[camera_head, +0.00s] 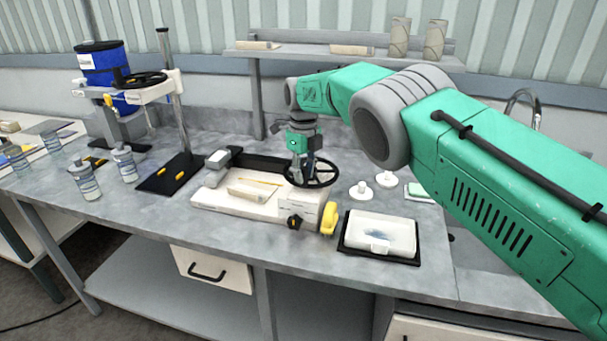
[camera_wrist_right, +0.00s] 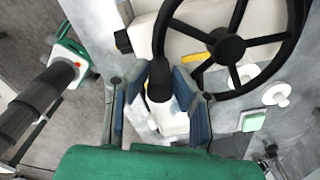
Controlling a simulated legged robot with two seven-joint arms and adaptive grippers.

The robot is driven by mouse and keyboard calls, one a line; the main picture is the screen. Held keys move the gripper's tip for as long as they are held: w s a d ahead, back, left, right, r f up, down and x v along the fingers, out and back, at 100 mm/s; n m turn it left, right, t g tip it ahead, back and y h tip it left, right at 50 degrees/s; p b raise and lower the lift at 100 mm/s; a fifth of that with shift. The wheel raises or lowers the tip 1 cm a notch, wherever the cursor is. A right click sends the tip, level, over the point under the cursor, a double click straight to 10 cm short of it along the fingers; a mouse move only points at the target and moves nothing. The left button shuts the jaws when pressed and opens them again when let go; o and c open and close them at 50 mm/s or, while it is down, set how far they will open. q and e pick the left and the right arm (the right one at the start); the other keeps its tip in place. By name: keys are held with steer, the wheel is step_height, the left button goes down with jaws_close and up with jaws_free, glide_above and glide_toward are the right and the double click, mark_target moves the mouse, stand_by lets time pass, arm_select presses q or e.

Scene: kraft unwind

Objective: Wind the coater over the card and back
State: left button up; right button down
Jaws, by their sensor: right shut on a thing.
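The coater (camera_head: 215,203) is a long cream-white bench unit in the middle of the table. A pale block (camera_head: 250,193) lies across its bed, with a thin orange-yellow strip behind it; I cannot clearly tell the card from the bed. A black spoked handwheel (camera_head: 334,174) sits at its right end and also shows in the wrist view (camera_wrist_right: 229,47). My right gripper (camera_head: 298,178) points down at the wheel's left side. In the wrist view its blue-grey fingers (camera_wrist_right: 158,95) are shut on the wheel's black handle (camera_wrist_right: 158,82). My left gripper is in neither view.
A white tray on a black mat (camera_head: 349,249) and two white round-based pieces (camera_head: 361,190) are right of the coater. A blue-drum stand (camera_head: 102,62) and several bottles (camera_head: 84,180) are left. A shelf (camera_head: 290,55) with rolls is behind. The table's front strip is clear.

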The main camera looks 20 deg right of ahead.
stand_by(0.3)
steer(key=c, duration=1.6)
jaws_free()
steer(key=shift+o, duration=0.9)
steer(key=shift+w, duration=0.2)
steer(key=r, duration=0.7)
steer(key=shift+w+r, duration=0.1)
steer(key=shift+w, duration=0.15)
